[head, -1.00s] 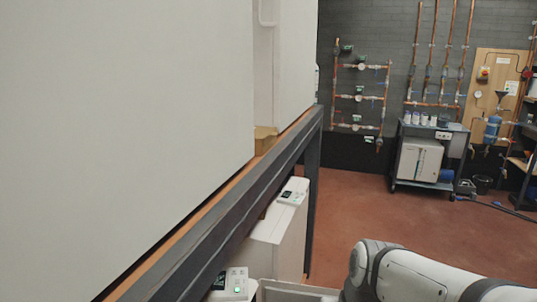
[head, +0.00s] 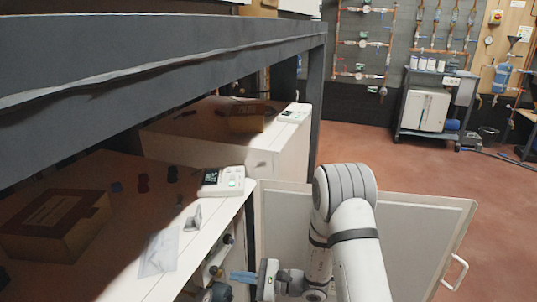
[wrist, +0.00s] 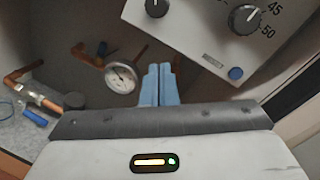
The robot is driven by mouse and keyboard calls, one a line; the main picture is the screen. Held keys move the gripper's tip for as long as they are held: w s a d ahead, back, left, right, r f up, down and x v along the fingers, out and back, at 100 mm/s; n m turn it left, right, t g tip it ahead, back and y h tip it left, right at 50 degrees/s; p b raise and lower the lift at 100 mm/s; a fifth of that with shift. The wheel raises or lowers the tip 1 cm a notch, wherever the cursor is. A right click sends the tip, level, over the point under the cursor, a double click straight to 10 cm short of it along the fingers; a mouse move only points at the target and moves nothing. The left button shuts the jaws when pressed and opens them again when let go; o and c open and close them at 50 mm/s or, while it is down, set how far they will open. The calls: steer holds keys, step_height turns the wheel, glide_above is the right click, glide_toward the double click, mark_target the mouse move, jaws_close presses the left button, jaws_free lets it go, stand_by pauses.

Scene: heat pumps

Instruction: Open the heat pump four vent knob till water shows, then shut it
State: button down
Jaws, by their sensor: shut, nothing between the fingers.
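My gripper (wrist: 159,84) is shut and empty, its two blue fingers side by side in the wrist view. In the head view my gripper (head: 243,277) is at the open front of a white heat pump unit (head: 222,222). In the wrist view the fingertips are right of a round dial gauge (wrist: 121,76) and below left of a light panel with black knobs (wrist: 243,18) and a small blue knob (wrist: 235,74). I cannot tell which knob is the vent, or read a unit number. No water shows.
A dark shelf beam (head: 170,70) runs above the units. Copper pipe (wrist: 42,100) is at the left in the wrist view. Red floor beyond the door is clear.

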mark_target(219, 273)
step_height(219, 273, down, 7)
steer(key=w+m+t+b, duration=0.1)
steer(key=w+m+t, duration=0.1)
steer(key=t, duration=0.1)
steer(key=x, duration=0.6)
steer(key=shift+w+a+b, duration=0.2)
steer(key=shift+w+b, duration=0.2)
steer(key=shift+b, duration=0.05)
steer(key=shift+w+d+f, duration=0.1)
steer(key=shift+w+d+r+b, duration=0.1)
steer(key=shift+w+r+b, duration=0.2)
steer(key=shift+w+b, duration=0.15)
steer(key=shift+w+d+r+b, duration=0.1)
steer(key=shift+w+b, duration=0.15)
steer(key=shift+b, duration=0.15)
steer(key=shift+w+r, duration=0.1)
steer(key=shift+r, duration=0.1)
stand_by(0.5)
